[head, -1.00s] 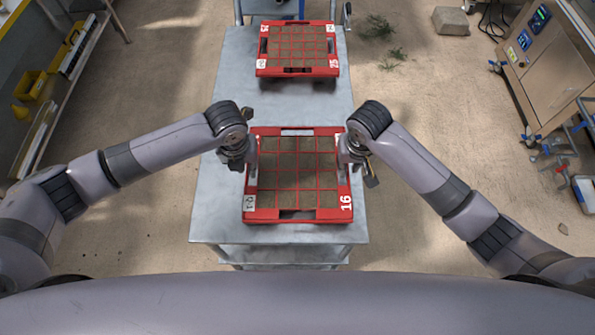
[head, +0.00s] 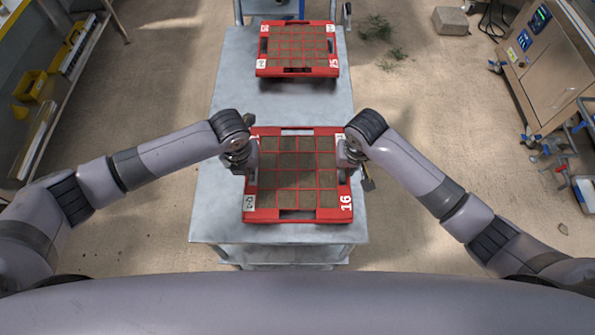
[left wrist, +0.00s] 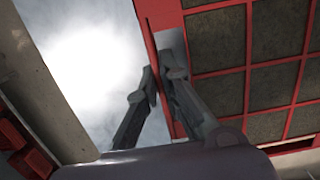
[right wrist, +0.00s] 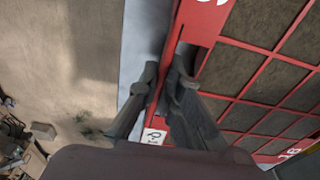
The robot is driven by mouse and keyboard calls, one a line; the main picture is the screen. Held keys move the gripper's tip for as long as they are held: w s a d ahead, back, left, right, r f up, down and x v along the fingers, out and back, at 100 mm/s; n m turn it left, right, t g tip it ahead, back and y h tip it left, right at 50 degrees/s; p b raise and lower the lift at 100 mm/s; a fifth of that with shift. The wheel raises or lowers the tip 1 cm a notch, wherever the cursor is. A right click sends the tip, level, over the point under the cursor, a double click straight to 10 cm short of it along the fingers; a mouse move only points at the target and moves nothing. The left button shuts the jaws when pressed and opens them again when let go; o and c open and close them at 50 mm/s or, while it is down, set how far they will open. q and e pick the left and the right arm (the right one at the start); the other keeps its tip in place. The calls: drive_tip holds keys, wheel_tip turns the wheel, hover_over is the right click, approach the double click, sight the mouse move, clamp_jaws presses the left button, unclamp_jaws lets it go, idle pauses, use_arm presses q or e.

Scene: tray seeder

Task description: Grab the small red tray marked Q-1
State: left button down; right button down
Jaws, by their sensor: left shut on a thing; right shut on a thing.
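The near red tray (head: 297,215) lies flat on the metal cart, with a grid of soil-filled cells. It has a white label at its front left that looks like Q-1 and a 16 at its front right. My left gripper (head: 250,165) is shut on the tray's left side wall; the left wrist view shows its fingers (left wrist: 160,75) on either side of the red wall. My right gripper (head: 346,165) is shut on the right side wall; the right wrist view shows its fingers (right wrist: 165,78) astride that wall.
A second red tray (head: 297,73), marked 25, sits at the far end of the metal cart (head: 225,225). Bare cart surface lies between the trays. A shelf with yellow bins (head: 30,85) stands left, a metal machine (head: 545,70) right.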

use_arm(q)
drive_tip(key=shift+w+r, duration=0.1)
drive_tip(key=shift+r, duration=0.05)
use_arm(e)
drive_tip(key=shift+r, duration=0.1)
idle(0.7)
